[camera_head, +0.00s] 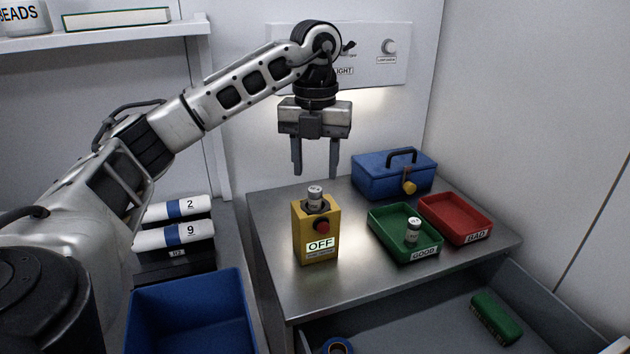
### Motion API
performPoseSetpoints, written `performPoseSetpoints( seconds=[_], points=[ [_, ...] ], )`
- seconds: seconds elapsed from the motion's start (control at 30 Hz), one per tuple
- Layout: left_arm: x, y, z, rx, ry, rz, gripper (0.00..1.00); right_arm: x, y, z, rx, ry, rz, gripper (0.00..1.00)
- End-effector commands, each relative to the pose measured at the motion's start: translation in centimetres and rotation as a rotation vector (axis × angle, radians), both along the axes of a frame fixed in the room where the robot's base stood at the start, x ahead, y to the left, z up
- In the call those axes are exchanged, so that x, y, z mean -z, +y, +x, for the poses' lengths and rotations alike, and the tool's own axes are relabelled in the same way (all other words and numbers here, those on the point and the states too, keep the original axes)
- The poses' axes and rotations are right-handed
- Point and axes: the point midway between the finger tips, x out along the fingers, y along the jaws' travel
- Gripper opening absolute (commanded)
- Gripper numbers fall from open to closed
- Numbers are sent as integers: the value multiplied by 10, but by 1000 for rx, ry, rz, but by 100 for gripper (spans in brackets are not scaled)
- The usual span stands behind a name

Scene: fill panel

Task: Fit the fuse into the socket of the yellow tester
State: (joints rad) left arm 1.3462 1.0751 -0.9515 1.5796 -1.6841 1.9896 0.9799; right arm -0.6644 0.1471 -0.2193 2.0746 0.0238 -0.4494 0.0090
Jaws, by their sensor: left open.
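The yellow tester (299,238) stands upright on the metal bench, with a red button and an OFF label on its front. A small grey-and-white fuse (315,196) stands upright at the socket on top of the tester; I cannot tell how deep it sits. Another similar fuse (412,230) stands in the green GOOD tray (390,244). My left gripper (315,172) is open and empty, pointing down above and slightly behind the tester, with its fingers apart from the fuse. My right gripper is not in view.
A red BAD tray (455,222) and a blue box (385,181) with a handle stand on the metal bench (345,283). An open drawer (420,335) holds a green object (496,317). A blue bin (190,315) and rolled items (175,234) are at left.

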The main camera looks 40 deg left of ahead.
Motion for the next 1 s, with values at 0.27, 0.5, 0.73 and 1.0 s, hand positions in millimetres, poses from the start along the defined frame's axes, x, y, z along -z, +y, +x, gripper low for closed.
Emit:
performPoseSetpoints(
  seconds=[0.27,0.5,0.73,1.0],
  points=[
    [-62,0,0,-1,-3,1,45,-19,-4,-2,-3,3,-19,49],
    [-76,0,0,0,0,0,45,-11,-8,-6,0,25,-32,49],
    [-75,0,0,1,1,-1,45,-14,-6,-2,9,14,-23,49],
    [-75,0,0,1,1,-1,45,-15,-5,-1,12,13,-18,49]
  ],
)
